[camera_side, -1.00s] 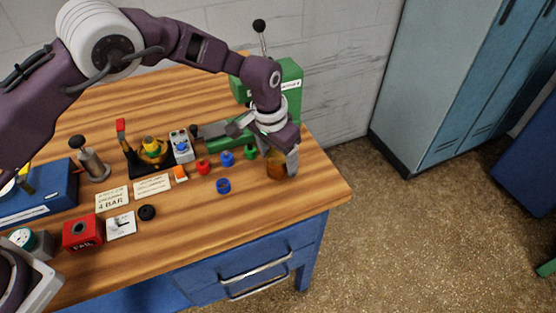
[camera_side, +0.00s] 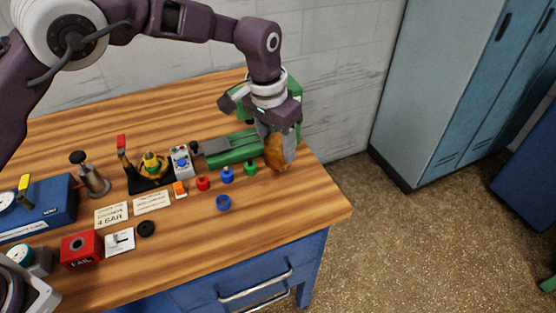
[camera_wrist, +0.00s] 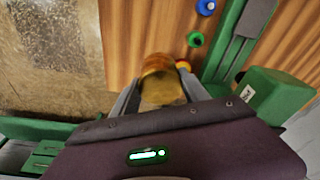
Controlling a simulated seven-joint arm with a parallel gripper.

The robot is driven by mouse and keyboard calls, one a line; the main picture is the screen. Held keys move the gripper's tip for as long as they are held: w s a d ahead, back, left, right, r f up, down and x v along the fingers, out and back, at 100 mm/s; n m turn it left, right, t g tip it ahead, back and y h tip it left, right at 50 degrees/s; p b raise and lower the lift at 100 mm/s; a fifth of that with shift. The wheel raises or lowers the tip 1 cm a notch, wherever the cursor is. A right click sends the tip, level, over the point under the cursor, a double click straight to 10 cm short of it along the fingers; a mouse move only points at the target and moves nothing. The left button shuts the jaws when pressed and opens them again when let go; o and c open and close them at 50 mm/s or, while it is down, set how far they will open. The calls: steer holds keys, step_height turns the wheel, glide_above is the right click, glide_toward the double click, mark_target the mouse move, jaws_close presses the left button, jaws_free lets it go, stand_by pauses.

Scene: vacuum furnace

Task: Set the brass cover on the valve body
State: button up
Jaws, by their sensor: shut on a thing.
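The brass cover (camera_side: 276,154) is a rounded, golden-brown piece held between the fingers of my gripper (camera_side: 279,148). It hangs above the right end of the bench, and the fingers hide part of it. In the wrist view the brass cover (camera_wrist: 160,80) sits between the two grey fingers of my gripper (camera_wrist: 163,92). A yellow brass piece on a black base with a red-topped upright, which looks like the valve body (camera_side: 152,166), stands well to the left. The wrist view does not show it.
A green vise-like machine (camera_side: 232,148) lies just left of my gripper. Red (camera_side: 203,184), blue (camera_side: 227,175) and green (camera_side: 250,168) small parts stand in front of it. A grey box with knobs (camera_side: 181,161) stands beside the black base. The bench's front right is clear.

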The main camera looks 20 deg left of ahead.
mark_target(147, 152)
steer(key=a+r+n, duration=0.1)
steer(key=a+n, duration=0.1)
steer(key=a, duration=0.6)
steer(key=shift+w+a+r, duration=0.2)
steer(key=shift+w+a, duration=0.1)
steer(key=shift+w, duration=0.05)
steer(key=a+n, duration=0.1)
steer(key=a, duration=0.1)
steer(key=s+a, duration=0.1)
steer(key=a, duration=0.2)
steer(key=a+n, duration=0.1)
steer(key=a, duration=0.2)
steer(key=shift+s+a+r+n+y, duration=0.15)
steer(key=shift+a+r+n+y, duration=0.1)
steer(key=shift+n+y, duration=0.05)
steer(key=s+a+n, duration=0.1)
steer(key=s+a, duration=0.1)
steer(key=a, duration=0.2)
steer(key=s+a+n, duration=0.1)
steer(key=s+a, duration=0.1)
steer(key=a, duration=0.3)
steer(key=s+a+n, duration=0.2)
steer(key=s+a, duration=0.1)
steer(key=a, duration=0.1)
steer(key=shift+s+a+r+y, duration=0.1)
steer(key=shift+a+r+y, duration=0.05)
steer(key=shift+y, duration=0.15)
steer(key=shift+s, duration=0.1)
steer(key=shift+f, duration=1.15)
steer(key=shift+f, duration=0.35)
